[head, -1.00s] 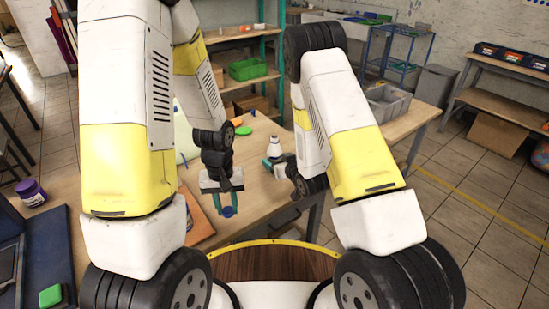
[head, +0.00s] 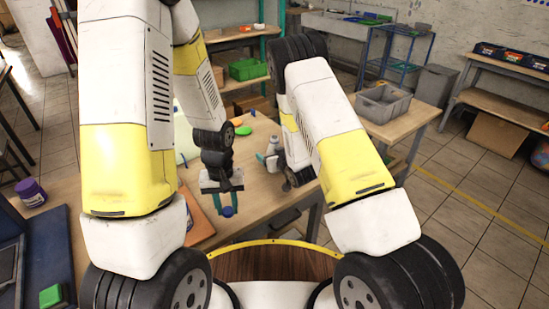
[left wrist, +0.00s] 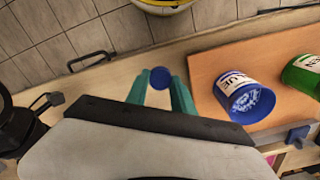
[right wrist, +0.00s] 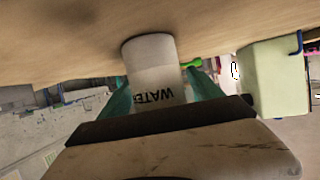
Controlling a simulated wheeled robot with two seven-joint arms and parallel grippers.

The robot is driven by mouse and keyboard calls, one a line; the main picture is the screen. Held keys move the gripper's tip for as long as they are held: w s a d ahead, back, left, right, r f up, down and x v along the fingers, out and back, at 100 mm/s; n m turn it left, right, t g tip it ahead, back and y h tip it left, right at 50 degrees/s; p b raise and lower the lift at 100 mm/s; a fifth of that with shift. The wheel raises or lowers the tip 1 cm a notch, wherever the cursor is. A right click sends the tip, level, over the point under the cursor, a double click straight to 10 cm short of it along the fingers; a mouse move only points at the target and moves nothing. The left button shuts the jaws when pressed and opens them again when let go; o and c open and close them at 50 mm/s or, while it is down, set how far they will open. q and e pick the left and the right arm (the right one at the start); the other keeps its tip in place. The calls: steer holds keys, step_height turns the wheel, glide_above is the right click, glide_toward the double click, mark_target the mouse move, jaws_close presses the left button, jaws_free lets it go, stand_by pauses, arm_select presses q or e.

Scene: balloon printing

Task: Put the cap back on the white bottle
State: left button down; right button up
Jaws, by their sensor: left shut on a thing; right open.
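A small round blue cap (left wrist: 160,78) is between the teal fingertips of my left gripper (left wrist: 160,88), which is shut on it. In the head view, the cap (head: 228,211) and left gripper (head: 226,203) are near the table's front edge. The white bottle (right wrist: 152,66), with "WATER" on its label, stands between the fingers of my right gripper (right wrist: 162,88), which is open around it. In the head view, the bottle (head: 273,144) stands on the table, partly hidden by my right arm.
A purple jar (head: 31,193) is at far left. A grey bin (head: 383,104) is at the table's right end.

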mark_target(273, 147)
steer(key=c, duration=1.6)
steer(key=shift+r, duration=0.1)
steer(key=shift+r, duration=0.45)
steer(key=r, duration=0.2)
steer(key=shift+s+d+r, duration=0.25)
steer(key=shift+r, duration=0.05)
steer(key=s+d, duration=0.3)
steer(key=s, duration=0.1)
steer(key=s+d+r, duration=0.1)
steer(key=s+d, duration=0.2)
steer(key=s, duration=0.1)
steer(key=s+d, duration=0.3)
steer(key=d, duration=0.1)
steer(key=shift+s+r, duration=0.15)
steer(key=shift+s, duration=0.25)
